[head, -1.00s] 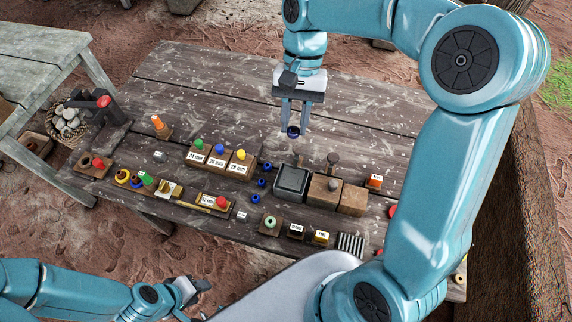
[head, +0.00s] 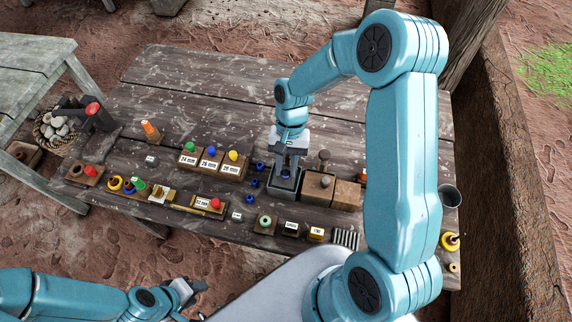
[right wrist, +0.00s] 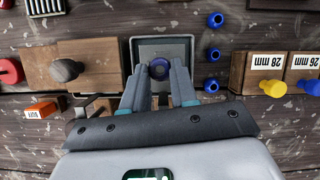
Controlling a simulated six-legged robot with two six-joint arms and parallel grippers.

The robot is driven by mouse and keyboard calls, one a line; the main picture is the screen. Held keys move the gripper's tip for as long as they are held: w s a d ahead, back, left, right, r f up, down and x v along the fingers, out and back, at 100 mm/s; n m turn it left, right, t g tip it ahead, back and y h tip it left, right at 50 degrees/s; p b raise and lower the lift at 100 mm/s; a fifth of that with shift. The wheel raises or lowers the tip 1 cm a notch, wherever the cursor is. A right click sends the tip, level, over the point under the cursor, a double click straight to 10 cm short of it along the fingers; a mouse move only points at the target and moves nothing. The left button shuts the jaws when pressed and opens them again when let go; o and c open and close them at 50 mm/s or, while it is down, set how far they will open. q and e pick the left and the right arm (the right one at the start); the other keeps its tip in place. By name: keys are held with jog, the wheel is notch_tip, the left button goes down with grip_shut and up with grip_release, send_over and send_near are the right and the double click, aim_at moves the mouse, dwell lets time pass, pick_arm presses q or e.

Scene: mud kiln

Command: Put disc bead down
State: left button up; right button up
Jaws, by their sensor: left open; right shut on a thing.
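The disc bead (right wrist: 159,69) is dark blue with a hole and sits between the fingertips of my right gripper (right wrist: 160,80), which is shut on it. In the head view the right gripper (head: 288,172) points down over the dark grey square tray (head: 275,185), with the bead (head: 286,173) at its tips. In the wrist view the bead is over the inside of the tray (right wrist: 137,45). I cannot tell whether it touches the tray floor. My left gripper (head: 186,291) is open and empty, off the table's front edge.
Several small blue beads (head: 254,183) lie just left of the tray. A wooden block with a knob (head: 319,187) stands close on its right. Labelled blocks with coloured pegs (head: 211,162) stand further left. The back of the table (head: 200,95) is clear.

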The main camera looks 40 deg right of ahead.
jog(key=shift+w+f, duration=0.25)
jog(key=shift+f, duration=0.35)
jog(key=shift+s, duration=0.15)
